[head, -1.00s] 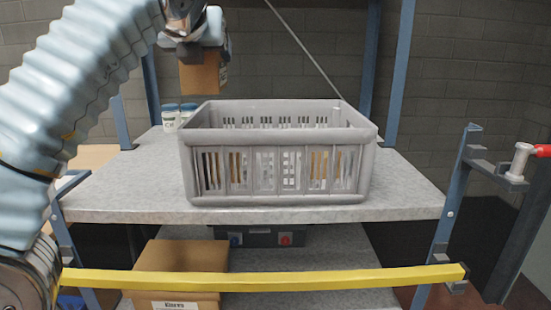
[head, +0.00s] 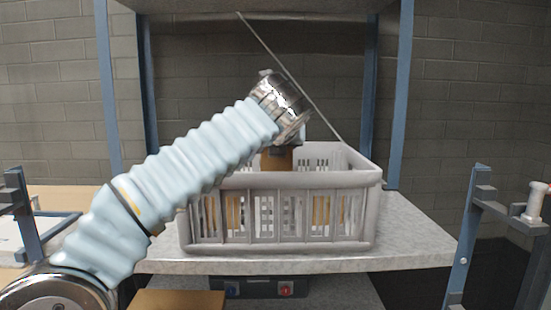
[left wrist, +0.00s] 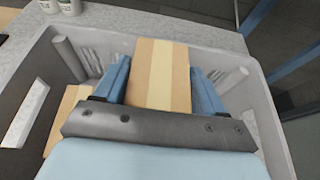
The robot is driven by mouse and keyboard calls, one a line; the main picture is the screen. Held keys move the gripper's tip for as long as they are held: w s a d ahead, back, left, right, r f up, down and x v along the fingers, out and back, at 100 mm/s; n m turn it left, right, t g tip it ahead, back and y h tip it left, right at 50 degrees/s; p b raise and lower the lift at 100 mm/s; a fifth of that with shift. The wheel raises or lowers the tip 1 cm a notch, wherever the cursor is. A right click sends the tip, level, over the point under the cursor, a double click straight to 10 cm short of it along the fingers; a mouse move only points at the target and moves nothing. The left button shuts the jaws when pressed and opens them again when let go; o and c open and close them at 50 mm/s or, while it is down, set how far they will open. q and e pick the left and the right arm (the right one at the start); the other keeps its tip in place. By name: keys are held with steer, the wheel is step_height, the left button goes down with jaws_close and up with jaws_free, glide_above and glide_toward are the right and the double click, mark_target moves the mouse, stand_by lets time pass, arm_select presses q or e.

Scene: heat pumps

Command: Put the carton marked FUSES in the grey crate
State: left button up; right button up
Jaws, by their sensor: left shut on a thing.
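The grey crate (head: 280,181) stands on the upper shelf in the head view, and its wall shows in the left wrist view (left wrist: 268,110). My left gripper (head: 290,146) reaches over the crate from the left. It is shut on a brown carton (head: 277,161), whose lower part is behind the crate's front rim. In the left wrist view the carton (left wrist: 160,72), with a pale tape strip, sits between the blue fingers (left wrist: 160,85), inside the crate's outline. No marking on it can be read. Whether it touches the crate floor cannot be told. My right gripper is out of view.
Another brown carton (left wrist: 70,108) lies in the crate, left of the held one. White tubs (left wrist: 68,6) stand on the shelf outside the crate. Blue shelf posts (head: 372,85) rise behind the crate. Shelf surface (head: 415,225) is free to the right.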

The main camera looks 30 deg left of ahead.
mark_target(276, 160)
arm_select(q)
step_height(276, 160, down, 2)
steer(key=shift+f+b, duration=0.1)
steer(key=shift+b, duration=0.25)
steer(key=shift+f, duration=0.35)
steer(key=shift+f, duration=0.1)
steer(key=shift+f+b, duration=0.5)
steer(key=shift+f, duration=0.05)
steer(key=o, duration=1.2)
steer(key=shift+r, duration=0.1)
